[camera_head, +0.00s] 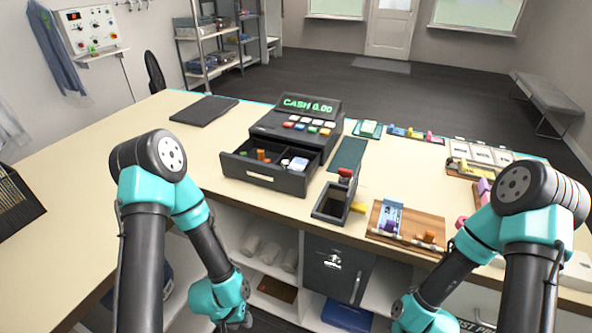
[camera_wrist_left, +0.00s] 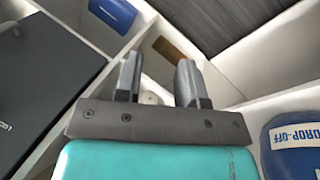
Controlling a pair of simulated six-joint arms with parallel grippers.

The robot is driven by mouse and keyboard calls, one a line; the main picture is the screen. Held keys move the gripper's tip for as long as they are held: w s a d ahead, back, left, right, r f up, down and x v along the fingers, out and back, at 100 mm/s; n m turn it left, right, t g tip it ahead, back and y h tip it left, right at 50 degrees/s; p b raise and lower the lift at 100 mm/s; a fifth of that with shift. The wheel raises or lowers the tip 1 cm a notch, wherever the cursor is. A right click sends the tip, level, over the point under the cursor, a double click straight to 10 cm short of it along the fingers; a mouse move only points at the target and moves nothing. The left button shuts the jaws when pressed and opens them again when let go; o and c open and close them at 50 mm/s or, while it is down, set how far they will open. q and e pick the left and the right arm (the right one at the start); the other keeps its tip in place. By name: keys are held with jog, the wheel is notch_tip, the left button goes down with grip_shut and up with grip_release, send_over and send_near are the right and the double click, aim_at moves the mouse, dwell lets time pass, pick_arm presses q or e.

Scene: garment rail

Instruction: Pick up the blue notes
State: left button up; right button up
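The blue notes (camera_head: 388,216) appear as a flat blue-and-white stack on the left part of a wooden board (camera_head: 420,219) near the counter's front edge. A small purple thing sits at their near end. My left gripper (camera_head: 240,322) hangs low in front of the counter, below and left of the notes and well apart from them. In the left wrist view its two fingers (camera_wrist_left: 157,82) are spread with nothing between them. My right arm reaches down in front of the counter at the right; its fingers are out of the picture.
The cash register (camera_head: 296,125) stands mid-counter with its drawer (camera_head: 262,178) open. A dark open box (camera_head: 330,205) is left of the board. Shelves and a dark cabinet door (camera_head: 337,268) lie under the counter. The counter's left part is mostly clear.

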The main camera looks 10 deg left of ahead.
pick_arm(q)
jog(key=o, duration=1)
